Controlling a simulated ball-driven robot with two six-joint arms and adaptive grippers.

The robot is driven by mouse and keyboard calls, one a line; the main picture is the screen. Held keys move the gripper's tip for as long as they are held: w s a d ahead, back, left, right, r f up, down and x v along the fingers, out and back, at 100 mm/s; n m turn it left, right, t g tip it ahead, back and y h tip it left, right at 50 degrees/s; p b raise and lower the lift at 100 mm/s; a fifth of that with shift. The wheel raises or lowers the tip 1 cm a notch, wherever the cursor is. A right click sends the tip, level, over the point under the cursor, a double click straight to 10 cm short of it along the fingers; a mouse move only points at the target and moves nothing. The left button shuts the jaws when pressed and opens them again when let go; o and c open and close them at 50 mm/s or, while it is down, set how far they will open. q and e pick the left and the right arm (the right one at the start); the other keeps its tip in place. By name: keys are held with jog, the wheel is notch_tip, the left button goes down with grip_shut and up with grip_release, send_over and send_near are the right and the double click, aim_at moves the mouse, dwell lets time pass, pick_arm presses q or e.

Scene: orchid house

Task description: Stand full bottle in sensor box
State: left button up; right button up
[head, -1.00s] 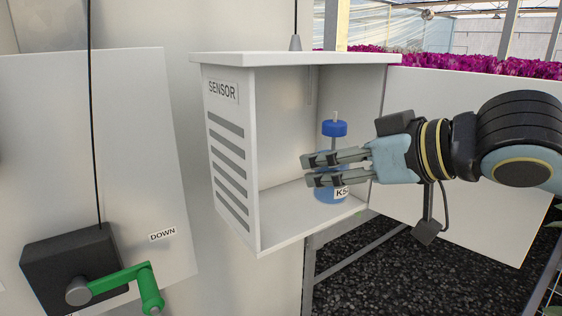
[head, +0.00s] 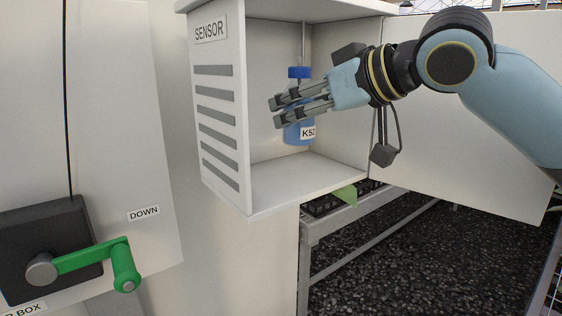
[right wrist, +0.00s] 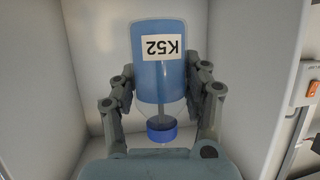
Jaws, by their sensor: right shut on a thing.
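The bottle (head: 291,133) holds blue liquid and has a blue cap and a K52 label. It is upright inside the sensor box (head: 222,120), a white open-fronted box marked SENSOR. The bottle's base shows above the back edge of the box floor, so it hangs clear of the floor. My right gripper (head: 274,112) reaches in from the right, shut around the bottle's side. In the right wrist view the bottle (right wrist: 160,80) appears upside down between the two fingers. My left gripper is not in view.
The box's white door (head: 460,125) stands open at right, behind my right arm. A black control box (head: 55,235) with a green crank (head: 122,262) and a DOWN label is at lower left. A thin rod (head: 303,40) hangs in the box near the cap. The box floor (head: 300,180) is bare.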

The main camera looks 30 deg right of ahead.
jog(key=w+f, duration=0.2)
jog(key=w, duration=0.1)
jog(key=w+f, duration=0.1)
jog(key=w, duration=0.1)
jog(key=shift+w+f, duration=0.1)
jog(key=shift+w, duration=0.1)
jog(key=shift+f, duration=1.9)
jog(key=shift+f, duration=0.2)
jog(key=o, duration=1.3)
